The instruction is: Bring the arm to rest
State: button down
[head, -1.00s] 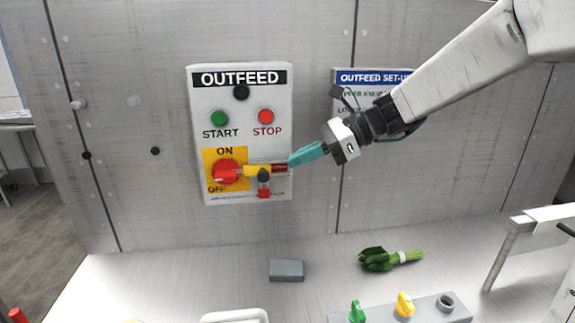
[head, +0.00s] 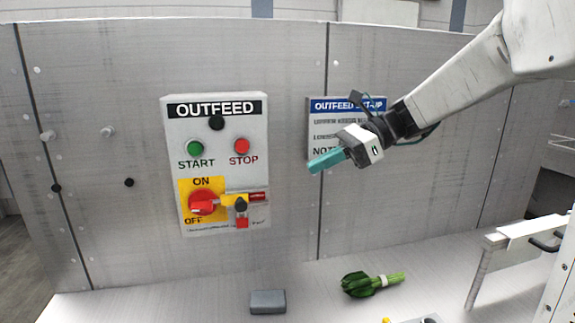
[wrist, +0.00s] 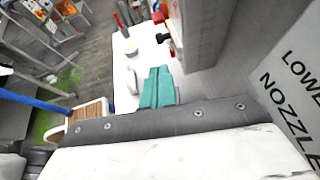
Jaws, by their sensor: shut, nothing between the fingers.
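My gripper (head: 315,163) has teal fingers and is shut with nothing in it. In the head view it hangs in the air in front of the blue-headed set-up sign, to the right of the OUTFEED control box (head: 214,150) and apart from it. Its fingers point left and slightly down. In the wrist view the teal fingers (wrist: 158,88) lie together above the pale counter. The box carries a green START button (head: 195,148), a red STOP button (head: 241,146) and a red rotary switch (head: 203,204) on a yellow plate. A yellow and red piece (head: 241,200) sits beside the switch.
The set-up sign (head: 347,104) is on the metal wall close behind my gripper. A bunch of greens (head: 371,284) and a grey block (head: 267,301) lie on the counter below. A metal rail (head: 520,235) stands at the right. The air between is free.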

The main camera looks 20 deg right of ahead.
jog(key=s+d+f+n+h, duration=0.1)
jog(key=s+f+n+h, duration=0.5)
jog(key=s+n, duration=0.4)
jog(key=s+d+f+n+h, duration=0.2)
jog(key=s+f+n+h, duration=0.4)
jog(key=s+n, duration=0.4)
jog(key=shift+s+d+g, duration=0.25)
jog(key=shift+s+g, duration=0.15)
jog(key=shift+s, duration=1.9)
jog(key=shift+f, duration=0.1)
